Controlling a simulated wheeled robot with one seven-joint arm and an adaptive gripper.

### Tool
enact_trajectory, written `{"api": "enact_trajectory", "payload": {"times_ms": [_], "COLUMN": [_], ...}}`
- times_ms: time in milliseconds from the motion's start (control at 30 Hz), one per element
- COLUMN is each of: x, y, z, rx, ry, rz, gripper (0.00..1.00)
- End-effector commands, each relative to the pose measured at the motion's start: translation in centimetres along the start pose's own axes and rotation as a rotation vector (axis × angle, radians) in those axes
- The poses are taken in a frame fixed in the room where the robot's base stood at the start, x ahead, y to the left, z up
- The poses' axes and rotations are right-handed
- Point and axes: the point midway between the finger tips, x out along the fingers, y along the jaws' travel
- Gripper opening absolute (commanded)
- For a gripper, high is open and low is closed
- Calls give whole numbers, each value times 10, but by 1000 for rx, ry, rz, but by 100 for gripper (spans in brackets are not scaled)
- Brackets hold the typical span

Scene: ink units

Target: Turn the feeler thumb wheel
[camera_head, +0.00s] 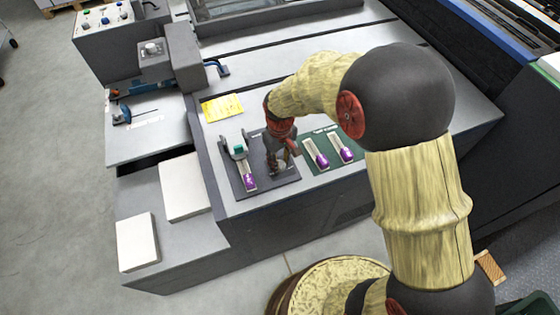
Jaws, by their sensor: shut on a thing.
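My gripper (281,158) points down over the right part of a dark mat (262,182) on the grey machine top. It is shut on a small part there, which looks to be the feeler thumb wheel. The fingers hide most of that part, and its turn angle cannot be told. To the left on the same mat stands a feeler unit (242,163) with a dark upright bracket, a teal-green block and a purple end.
A green mat (322,165) to the right holds two pale strips with purple ends. A yellow label (222,108) lies behind the dark mat. White stacks (184,187) stand at the left. A grey box with a blue lever (216,68) stands at the back left.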

Motion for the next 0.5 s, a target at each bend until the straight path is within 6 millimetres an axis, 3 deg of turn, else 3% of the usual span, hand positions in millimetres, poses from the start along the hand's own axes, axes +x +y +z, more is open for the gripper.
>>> {"api": "enact_trajectory", "payload": {"times_ms": [267, 500], "x": [0, -3], "y": [0, 0], "z": [0, 0], "rx": [11, 198], "ry": [-1, -2], "rz": [-1, -1], "gripper": [3, 3]}}
